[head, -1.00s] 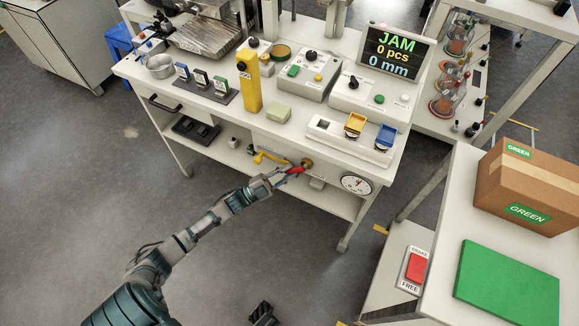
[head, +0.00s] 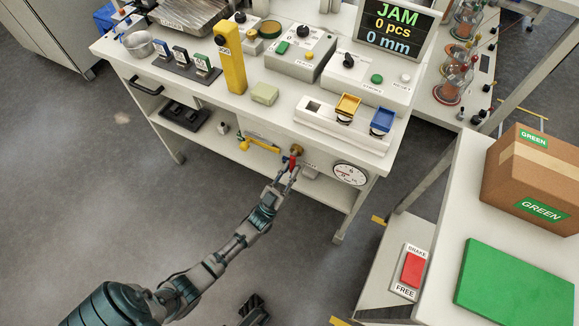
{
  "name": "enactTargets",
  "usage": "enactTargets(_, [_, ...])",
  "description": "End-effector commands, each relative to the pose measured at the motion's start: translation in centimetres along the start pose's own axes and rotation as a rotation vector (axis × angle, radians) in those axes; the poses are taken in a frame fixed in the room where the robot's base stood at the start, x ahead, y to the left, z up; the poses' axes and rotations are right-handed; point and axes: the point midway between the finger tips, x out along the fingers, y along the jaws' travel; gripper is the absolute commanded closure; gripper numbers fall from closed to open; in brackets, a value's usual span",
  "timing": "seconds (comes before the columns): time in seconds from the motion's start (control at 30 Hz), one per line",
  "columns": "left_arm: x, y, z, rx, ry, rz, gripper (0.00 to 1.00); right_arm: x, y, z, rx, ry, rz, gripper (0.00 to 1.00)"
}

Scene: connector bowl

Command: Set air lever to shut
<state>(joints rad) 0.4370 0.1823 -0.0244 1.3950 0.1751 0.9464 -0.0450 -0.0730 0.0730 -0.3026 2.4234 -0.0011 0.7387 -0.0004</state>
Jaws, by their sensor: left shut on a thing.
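The air lever (head: 292,161) is a small red handle on a brass-coloured fitting (head: 297,149) at the front of the bench, below the top. It hangs down from the fitting, close to upright in the head view, leaning slightly left. My left gripper (head: 290,170) reaches up from below and is shut on the red handle. The fingers hide its lower end. Any wording beside the lever is too small to read.
A yellow handle (head: 258,145) sits left of the lever, and a round gauge (head: 350,174) to its right. The bench top (head: 215,105) overhangs above. A screen (head: 394,28) reads JAM, 0 pcs, 0 mm. The floor (head: 110,215) in front is clear.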

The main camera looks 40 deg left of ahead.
Motion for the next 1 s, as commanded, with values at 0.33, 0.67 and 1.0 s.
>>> enactTargets(0.33, [0.25, 0.43, -0.23, -0.039, 0.021, -0.037, 1.00, 0.51, 0.09, -0.15, -0.002, 0.019, -0.004, 0.60])
enactTargets(0.67, [0.29, 0.35, -0.26, -0.040, 0.022, -0.038, 1.00, 0.45, 0.13, -0.15, -0.003, 0.016, -0.003, 0.60])
enactTargets(1.0, [0.13, 0.17, 0.03, -0.040, 0.014, -0.040, 0.57, 0.31, 0.14, -0.05, -0.003, 0.011, -0.002, 0.60])
